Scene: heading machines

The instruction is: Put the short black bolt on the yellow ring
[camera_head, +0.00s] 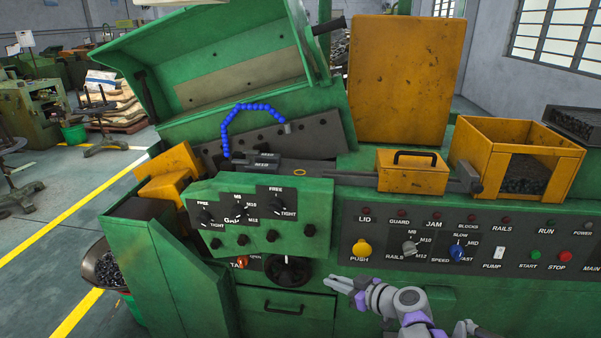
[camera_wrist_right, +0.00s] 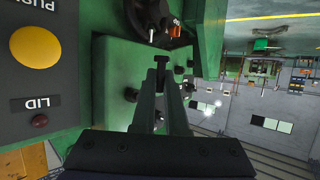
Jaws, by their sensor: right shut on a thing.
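The yellow ring (camera_head: 299,172) lies flat on the dark machine bed under the raised green lid, in the middle of the head view. My right gripper (camera_head: 345,288) is in front of the green machine, low and to the right of the ring, well apart from it. In the right wrist view its fingers are closed on the short black bolt (camera_wrist_right: 161,63), whose wider end shows at the fingertips. The fingers hide part of the bolt. I cannot make the bolt out in the head view. My left gripper is not in view.
The green control box (camera_head: 260,215) with knobs stands in front of the bed, left of the gripper. A yellow box with a black handle (camera_head: 412,171) sits right of the ring. A blue bead hose (camera_head: 225,130) arches behind the ring. The button panel (camera_head: 470,238) lies right.

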